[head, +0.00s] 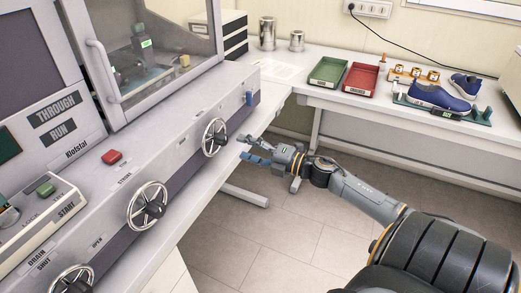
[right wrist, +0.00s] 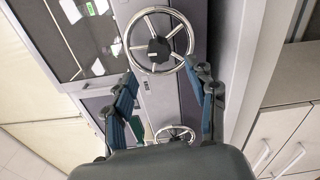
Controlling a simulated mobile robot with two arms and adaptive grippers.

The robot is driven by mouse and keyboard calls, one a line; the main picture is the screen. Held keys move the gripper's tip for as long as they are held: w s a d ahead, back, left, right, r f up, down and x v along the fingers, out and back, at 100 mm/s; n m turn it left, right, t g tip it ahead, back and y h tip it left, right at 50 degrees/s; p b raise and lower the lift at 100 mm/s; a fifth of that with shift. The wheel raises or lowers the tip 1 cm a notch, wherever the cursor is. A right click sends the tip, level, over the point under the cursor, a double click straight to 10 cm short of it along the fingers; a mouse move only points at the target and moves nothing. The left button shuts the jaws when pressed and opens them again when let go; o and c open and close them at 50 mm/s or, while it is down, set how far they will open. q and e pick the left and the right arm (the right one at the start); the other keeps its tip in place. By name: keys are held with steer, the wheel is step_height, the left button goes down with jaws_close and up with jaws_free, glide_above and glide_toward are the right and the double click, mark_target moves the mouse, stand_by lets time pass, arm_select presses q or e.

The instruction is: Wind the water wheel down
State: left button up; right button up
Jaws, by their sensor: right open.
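Several chrome handwheels with dark hubs sit along the sloped front panel of the grey machine. The far one (head: 222,122) is nearest my right gripper, the middle one (head: 162,192) sits below the red button, and the near one (head: 87,271) is cut by the bottom edge. I cannot read which is the water wheel. My right gripper (head: 245,148) is open and empty, just right of the far wheel with a small gap in the head view. In the right wrist view a handwheel (right wrist: 153,55) lies ahead of the open fingers (right wrist: 163,76). My left gripper is not in view.
A red button (head: 112,157) and a green START button (head: 46,189) are on the machine. The back bench holds a green tray (head: 327,72), a red tray (head: 361,79), blue shoes (head: 435,97) and metal canisters (head: 267,34). Open floor lies below my right arm.

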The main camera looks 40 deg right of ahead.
steer(key=shift+v, duration=2.2)
steer(key=shift+f, duration=0.1)
